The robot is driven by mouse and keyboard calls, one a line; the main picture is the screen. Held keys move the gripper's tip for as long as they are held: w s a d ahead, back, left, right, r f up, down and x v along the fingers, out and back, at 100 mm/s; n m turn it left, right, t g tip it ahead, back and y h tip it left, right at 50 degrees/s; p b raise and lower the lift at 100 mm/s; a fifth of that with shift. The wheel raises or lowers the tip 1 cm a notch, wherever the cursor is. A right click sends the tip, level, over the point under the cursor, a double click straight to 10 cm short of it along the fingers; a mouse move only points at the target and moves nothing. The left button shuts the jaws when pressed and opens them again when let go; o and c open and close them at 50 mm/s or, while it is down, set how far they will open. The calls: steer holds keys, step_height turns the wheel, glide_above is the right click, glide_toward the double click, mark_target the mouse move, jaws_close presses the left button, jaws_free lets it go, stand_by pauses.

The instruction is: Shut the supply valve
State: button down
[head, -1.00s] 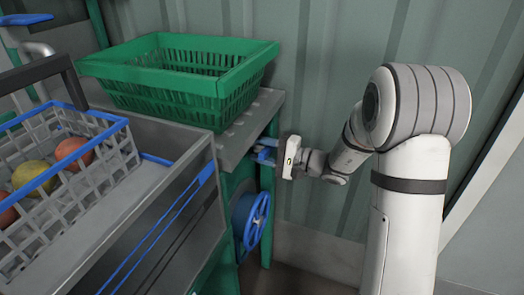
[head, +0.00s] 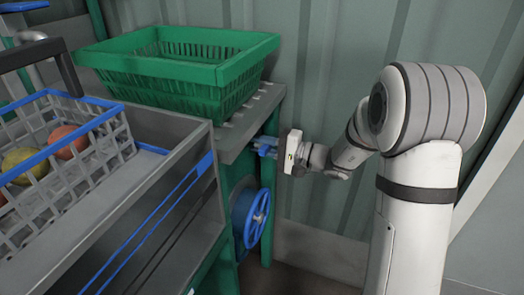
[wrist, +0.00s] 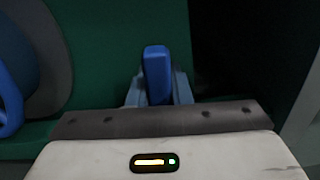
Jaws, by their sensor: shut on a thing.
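The blue valve handle (wrist: 157,70) stands out from a dark green panel in the wrist view, upright in that picture. The grey-blue fingers of my gripper (wrist: 158,97) lie on either side of it and are shut on it. In the head view my gripper (head: 273,148) reaches in from the right to the green frame, just under the grey bench top. There the handle is small and mostly hidden by the fingers, so its turn angle cannot be told.
A blue spoked wheel (head: 258,218) sits below my gripper. A green crate (head: 185,88) stands on the grey bench (head: 240,132) above. At left, a grey-and-blue basket (head: 95,145) holds several fruits. A ribbed wall (head: 330,60) stands close behind my arm.

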mark_target(271, 147)
steer(key=shift+f+n+b, duration=0.1)
steer(key=shift+n+b, duration=0.6)
steer(key=shift+b, duration=0.25)
steer(key=c, duration=1.3)
jaws_free()
steer(key=p+v, duration=0.2)
steer(key=v, duration=0.5)
steer(key=shift+s+d, duration=0.15)
steer(key=shift+d, duration=0.2)
